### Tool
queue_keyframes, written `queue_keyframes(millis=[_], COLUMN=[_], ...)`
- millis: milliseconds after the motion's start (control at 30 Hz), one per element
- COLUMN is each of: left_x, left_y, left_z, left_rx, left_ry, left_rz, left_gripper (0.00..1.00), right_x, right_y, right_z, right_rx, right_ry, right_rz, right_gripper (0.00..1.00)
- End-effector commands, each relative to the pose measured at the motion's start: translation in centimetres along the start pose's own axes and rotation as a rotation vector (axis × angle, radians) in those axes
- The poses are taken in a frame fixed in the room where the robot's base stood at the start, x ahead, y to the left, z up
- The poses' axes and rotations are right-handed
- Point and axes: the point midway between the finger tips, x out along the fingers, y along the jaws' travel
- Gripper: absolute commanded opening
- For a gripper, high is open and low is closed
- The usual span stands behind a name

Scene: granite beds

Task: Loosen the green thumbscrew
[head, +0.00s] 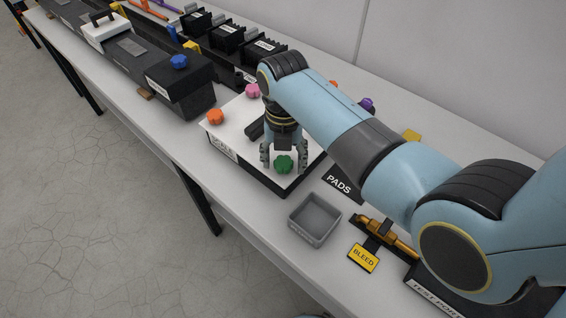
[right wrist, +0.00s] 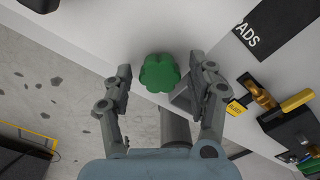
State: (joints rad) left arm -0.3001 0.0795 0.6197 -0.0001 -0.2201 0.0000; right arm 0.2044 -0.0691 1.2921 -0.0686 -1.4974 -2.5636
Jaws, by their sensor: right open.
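The green thumbscrew (head: 284,163) is a lobed knob near the front corner of a white-topped block (head: 238,112) on the bench. My right gripper (head: 284,158) is over that corner, pointing down, with its fingers apart on either side of the knob. In the right wrist view the green thumbscrew (right wrist: 160,73) lies between and slightly beyond the open fingertips of the right gripper (right wrist: 160,72), with a gap on both sides. The fingers do not appear to touch it. My left gripper is not in view.
Orange (head: 215,117) and pink (head: 253,90) knobs stand on the same block. A grey tray (head: 314,220), a PADS label (head: 340,184) and a brass fitting with a BLEED tag (head: 364,257) lie nearby. A black unit with a blue knob (head: 179,62) stands further left.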

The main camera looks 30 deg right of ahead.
Motion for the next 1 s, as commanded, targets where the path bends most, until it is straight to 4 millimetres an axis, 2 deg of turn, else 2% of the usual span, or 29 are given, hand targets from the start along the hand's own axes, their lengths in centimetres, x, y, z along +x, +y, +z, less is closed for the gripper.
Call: queue_keyframes(millis=[500, 867, 1000], left_x=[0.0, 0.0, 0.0], left_y=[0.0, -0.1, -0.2], left_z=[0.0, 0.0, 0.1], left_rx=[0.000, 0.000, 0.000], left_ry=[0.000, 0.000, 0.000], left_rz=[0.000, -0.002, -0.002], left_gripper=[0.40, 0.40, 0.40], right_x=[-5.5, -6.0, -7.0], right_y=[0.1, 0.0, 0.1], right_z=[0.0, 0.0, 0.0], right_rx=[0.001, 0.001, 0.001], right_ry=[0.000, 0.001, -0.002], right_rz=[0.001, 0.000, 0.002], right_gripper=[0.58, 0.58, 0.58])
